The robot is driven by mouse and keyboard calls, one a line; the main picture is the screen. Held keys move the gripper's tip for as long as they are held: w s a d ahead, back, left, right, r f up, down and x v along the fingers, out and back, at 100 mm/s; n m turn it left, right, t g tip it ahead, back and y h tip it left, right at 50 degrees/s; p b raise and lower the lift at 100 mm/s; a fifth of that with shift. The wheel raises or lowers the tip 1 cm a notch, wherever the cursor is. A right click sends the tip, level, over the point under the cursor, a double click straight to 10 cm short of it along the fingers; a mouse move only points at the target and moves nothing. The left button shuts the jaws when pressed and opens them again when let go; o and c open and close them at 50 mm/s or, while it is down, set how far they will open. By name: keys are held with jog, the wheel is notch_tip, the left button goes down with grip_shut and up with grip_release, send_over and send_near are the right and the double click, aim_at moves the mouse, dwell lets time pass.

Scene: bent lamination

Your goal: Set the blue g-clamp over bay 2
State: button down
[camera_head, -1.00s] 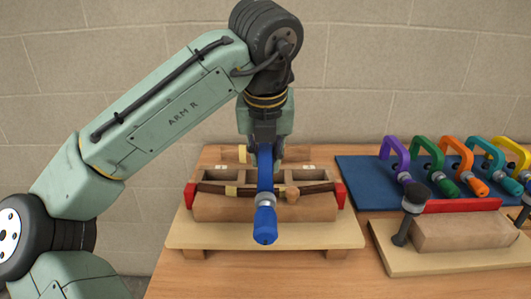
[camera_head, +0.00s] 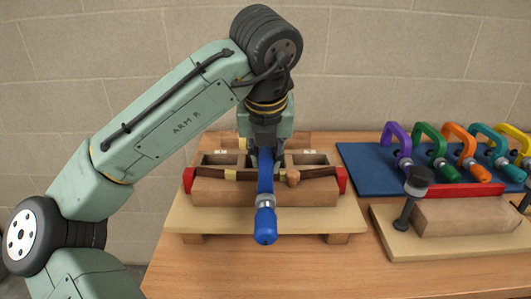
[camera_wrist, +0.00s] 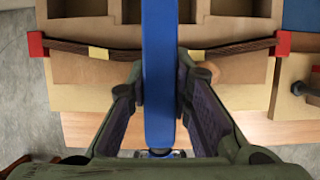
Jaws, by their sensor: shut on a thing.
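The blue g-clamp (camera_head: 265,190) is held in my gripper (camera_head: 265,150), its frame upright and its handle end toward the camera. In the wrist view both fingers (camera_wrist: 158,100) press on the sides of the blue clamp (camera_wrist: 158,60). The clamp is over the middle of the wooden form (camera_head: 220,192), in front of its middle bays, and crosses the dark bent lamination (camera_head: 210,173). The lamination runs between two red end blocks (camera_head: 188,180). The clamp and gripper hide the middle bays; I cannot tell whether the clamp touches the form.
To the right, a blue mat (camera_head: 362,170) bears several clamps, among them purple (camera_head: 396,135), green (camera_head: 432,140) and orange (camera_head: 468,140). In front of it, a board (camera_head: 400,247) carries a wooden block (camera_head: 465,217) and a black toggle clamp (camera_head: 413,195).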

jog(key=shift+f, duration=0.15)
dwell(0.4)
jog(key=shift+f+b, duration=0.75)
jog(key=shift+f, duration=0.85)
jog(key=shift+s+f, duration=0.25)
jog(key=shift+f, duration=0.2)
jog(key=c, duration=1.4)
grip_release()
jog(key=shift+w, duration=0.15)
jog(key=shift+o, duration=0.2)
jog(key=v, duration=1.2)
jog(key=shift+r, duration=0.1)
